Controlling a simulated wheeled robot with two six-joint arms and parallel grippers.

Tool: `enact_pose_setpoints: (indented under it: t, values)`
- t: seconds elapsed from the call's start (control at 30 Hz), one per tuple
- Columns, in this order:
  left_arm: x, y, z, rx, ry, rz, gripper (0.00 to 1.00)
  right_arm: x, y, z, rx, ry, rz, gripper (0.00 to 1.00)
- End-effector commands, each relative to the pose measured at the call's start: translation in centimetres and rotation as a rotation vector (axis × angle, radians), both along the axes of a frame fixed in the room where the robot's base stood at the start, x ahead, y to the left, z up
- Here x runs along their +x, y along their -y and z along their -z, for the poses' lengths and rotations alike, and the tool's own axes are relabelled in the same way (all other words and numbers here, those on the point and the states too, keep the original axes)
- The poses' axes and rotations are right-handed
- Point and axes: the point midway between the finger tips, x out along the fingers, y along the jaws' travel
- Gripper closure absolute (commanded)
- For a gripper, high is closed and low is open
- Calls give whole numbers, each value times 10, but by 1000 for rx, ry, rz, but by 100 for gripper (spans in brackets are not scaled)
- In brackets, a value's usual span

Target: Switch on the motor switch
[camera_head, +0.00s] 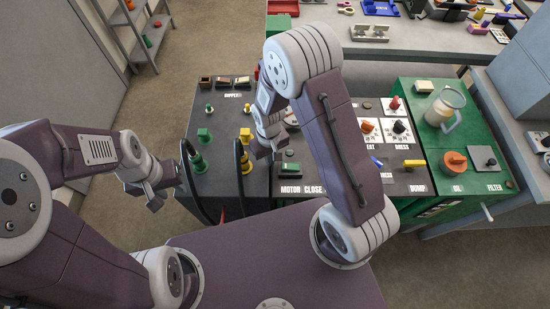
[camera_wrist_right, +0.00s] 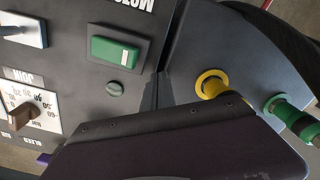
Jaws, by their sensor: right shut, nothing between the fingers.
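The motor switch (camera_wrist_right: 114,50) is a green rocker with a white bar mark, in a dark frame beside upside-down "MOTOR" lettering in the right wrist view. In the head view the motor switch (camera_head: 289,168) sits on the dark panel just above the word "MOTOR". My right gripper (camera_head: 267,153) is shut and empty, just left of the switch in the head view. Its fingers (camera_wrist_right: 157,92) show in the wrist view, apart from the rocker. My left gripper (camera_head: 165,192) looks open and empty, left of the cart.
A yellow hose fitting (camera_wrist_right: 210,84) and a green hose fitting (camera_wrist_right: 288,112) stand near my right gripper. Black hoses (camera_head: 238,170) rise beside it. A round knob (camera_wrist_right: 115,88) is below the switch. A brown dial knob (camera_wrist_right: 24,116) and a pale lever switch (camera_wrist_right: 22,30) lie to the left.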

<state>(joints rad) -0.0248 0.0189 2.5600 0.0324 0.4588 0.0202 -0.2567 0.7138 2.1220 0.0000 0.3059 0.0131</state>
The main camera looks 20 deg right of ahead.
Motion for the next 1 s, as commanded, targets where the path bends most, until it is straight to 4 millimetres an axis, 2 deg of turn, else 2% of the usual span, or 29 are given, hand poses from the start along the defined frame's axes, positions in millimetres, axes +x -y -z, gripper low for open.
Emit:
enact_pose_setpoints:
  t: [0.53,1.0]
  values:
    - [0,0,1,0,0,0,64,0,0,1,0,0,0,100]
    - [0,0,-42,0,0,0,64,0,0,-44,0,1,0,100]
